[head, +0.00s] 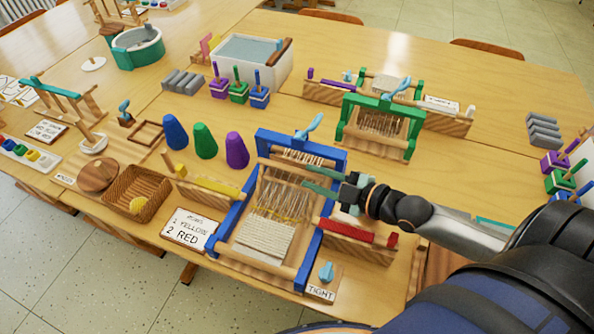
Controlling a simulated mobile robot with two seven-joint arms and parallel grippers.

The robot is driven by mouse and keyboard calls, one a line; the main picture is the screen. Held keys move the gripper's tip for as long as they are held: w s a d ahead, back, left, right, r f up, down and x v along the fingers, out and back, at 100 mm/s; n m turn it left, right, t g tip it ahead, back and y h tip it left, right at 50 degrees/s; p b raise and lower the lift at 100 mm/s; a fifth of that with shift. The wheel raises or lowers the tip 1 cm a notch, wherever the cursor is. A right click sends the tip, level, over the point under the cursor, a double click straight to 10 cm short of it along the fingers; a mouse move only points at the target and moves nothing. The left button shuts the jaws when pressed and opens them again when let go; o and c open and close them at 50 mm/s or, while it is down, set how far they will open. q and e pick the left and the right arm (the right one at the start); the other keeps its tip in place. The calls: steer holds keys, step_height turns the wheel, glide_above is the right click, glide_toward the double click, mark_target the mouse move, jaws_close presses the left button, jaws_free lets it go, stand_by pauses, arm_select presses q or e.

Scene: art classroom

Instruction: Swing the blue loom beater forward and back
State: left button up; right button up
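The blue loom (231,220) stands near the front edge of the table, with pale and yellow threads and a woven white band. Its blue beater (280,139) is an upright frame at the far end of the loom, with a light-blue piece (309,126) at its top. My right gripper (306,178) reaches in from the right, over the loom's right side and just nearer than the beater. My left gripper is not in view.
A red bar on a wooden block (345,232) stands right of the loom, below my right arm. Blue, green and purple cones (237,151) stand left of the beater. A green loom (413,128) stands behind right. A card (190,229) and basket (125,206) lie left.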

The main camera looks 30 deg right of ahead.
mark_target(306, 175)
steer(key=shift+x, duration=2.65)
jaws_close()
